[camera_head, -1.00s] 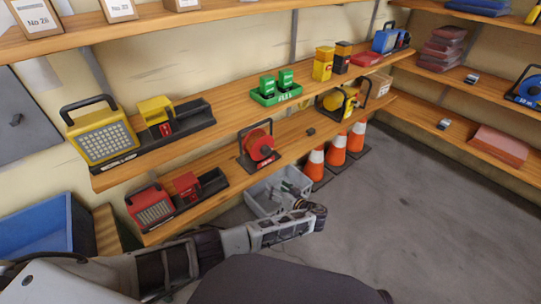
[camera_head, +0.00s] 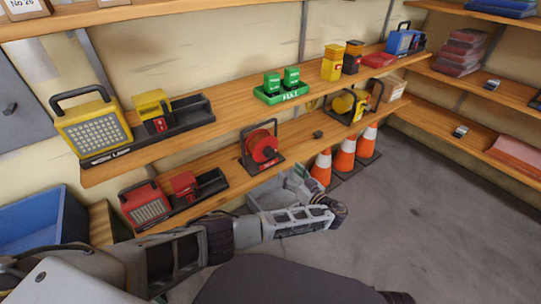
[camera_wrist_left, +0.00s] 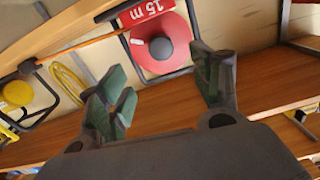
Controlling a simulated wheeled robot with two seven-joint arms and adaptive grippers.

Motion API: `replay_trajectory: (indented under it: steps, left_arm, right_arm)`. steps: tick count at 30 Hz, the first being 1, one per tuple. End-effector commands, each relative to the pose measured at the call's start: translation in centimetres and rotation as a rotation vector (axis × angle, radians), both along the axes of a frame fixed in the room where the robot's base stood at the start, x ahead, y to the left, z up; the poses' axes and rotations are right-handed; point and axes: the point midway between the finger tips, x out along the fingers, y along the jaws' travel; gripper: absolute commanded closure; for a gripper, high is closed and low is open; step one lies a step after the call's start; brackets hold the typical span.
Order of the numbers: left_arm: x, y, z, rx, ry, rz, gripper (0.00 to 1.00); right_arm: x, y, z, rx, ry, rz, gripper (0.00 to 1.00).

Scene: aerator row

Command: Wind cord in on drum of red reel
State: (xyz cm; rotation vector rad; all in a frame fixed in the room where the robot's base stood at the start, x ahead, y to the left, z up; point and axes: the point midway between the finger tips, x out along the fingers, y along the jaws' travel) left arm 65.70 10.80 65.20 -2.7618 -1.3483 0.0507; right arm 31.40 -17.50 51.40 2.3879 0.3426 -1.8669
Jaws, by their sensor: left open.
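The red reel (camera_head: 262,146) stands upright in a dark frame on the lower wooden shelf, with a dark hub on its face. In the left wrist view the red reel (camera_wrist_left: 178,50) appears upside down, with a red "15 m" label, a dark centre knob and a small pale piece beside it. My left gripper (camera_head: 338,210) is in front of and below the lower shelf, to the right of the reel. In the left wrist view my left gripper (camera_wrist_left: 160,88) is open and empty, its green-padded fingers apart, with the reel beyond them. My right gripper is not in view.
Red lamp-like units (camera_head: 147,206) are at left. A grey crate (camera_head: 262,197) and orange cones (camera_head: 345,156) stand below. The floor at right is clear.

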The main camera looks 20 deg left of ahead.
Motion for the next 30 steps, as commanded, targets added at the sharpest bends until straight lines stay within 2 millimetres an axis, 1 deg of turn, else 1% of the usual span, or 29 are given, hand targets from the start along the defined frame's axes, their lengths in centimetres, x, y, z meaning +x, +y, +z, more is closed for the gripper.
replay_trajectory:
  steps: [8,14,21,30]
  left_arm:
    - [1.4,1.8,0.0,0.002,0.0,0.001,0.35]
    - [2.9,3.8,0.0,0.003,0.0,0.001,0.35]
    - [4.9,6.3,0.0,0.003,-0.001,0.001,0.35]
    - [7.2,9.2,0.0,0.002,0.0,0.0,0.35]
  right_arm:
    - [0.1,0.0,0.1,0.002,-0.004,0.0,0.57]
    - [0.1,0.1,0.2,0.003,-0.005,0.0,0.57]
    - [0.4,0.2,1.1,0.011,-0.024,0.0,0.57]
    - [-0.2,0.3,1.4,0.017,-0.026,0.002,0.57]
